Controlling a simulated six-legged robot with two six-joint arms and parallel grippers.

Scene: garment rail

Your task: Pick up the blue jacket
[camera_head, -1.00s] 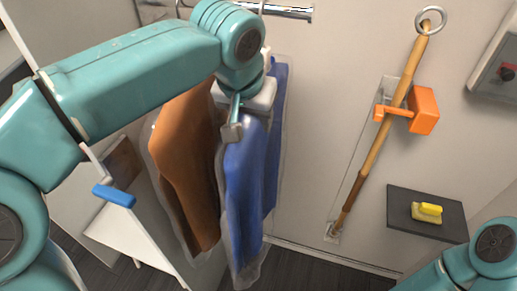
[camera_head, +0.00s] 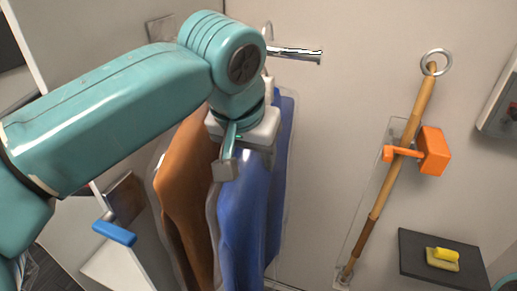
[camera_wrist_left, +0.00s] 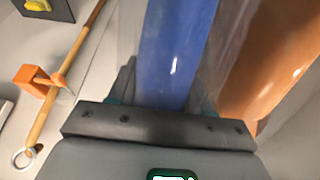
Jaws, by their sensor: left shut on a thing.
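The blue jacket (camera_head: 252,215) hangs in a clear cover below the rail (camera_head: 295,54). My left gripper (camera_head: 228,160) is at its upper part and is shut on it. In the left wrist view the blue jacket (camera_wrist_left: 176,50) runs straight out from between the jaws of the left gripper (camera_wrist_left: 160,112). The arm hides the jacket's top and its hanger in the head view. My right gripper is not in view.
A brown jacket (camera_head: 185,190) in a clear cover hangs just left of the blue one. A wooden pole (camera_head: 390,175) with an orange clamp (camera_head: 433,151) is on the wall at right. A dark shelf (camera_head: 415,258) holds a yellow item (camera_head: 443,258). A blue handle (camera_head: 114,233) is at left.

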